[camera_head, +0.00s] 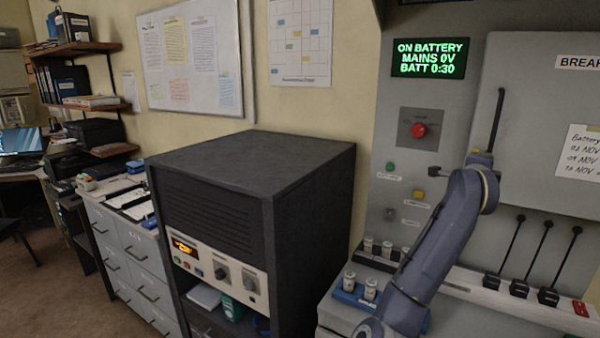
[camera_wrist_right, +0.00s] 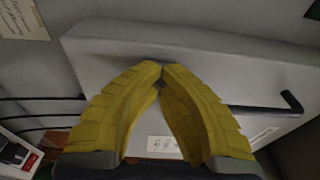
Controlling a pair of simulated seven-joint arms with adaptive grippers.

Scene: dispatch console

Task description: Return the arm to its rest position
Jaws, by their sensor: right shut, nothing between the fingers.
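My right arm (camera_head: 440,240) rises from the bottom of the head view in front of the grey console. My right gripper (camera_wrist_right: 161,72) shows in the right wrist view. Its yellow fingers are shut, with the tips together and nothing between them. The fingers cover part of a grey panel door (camera_wrist_right: 240,70) and its black bar handle (camera_wrist_right: 265,108). I cannot tell the gap between fingers and handle. My left gripper is in neither view.
A green display (camera_head: 429,58) reads ON BATTERY, MAINS 0V, BATT 0:30. Below it sits a red knob (camera_head: 419,130). Several black levers (camera_head: 547,296) stand right of my arm. A dark cabinet (camera_head: 250,190) stands further left.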

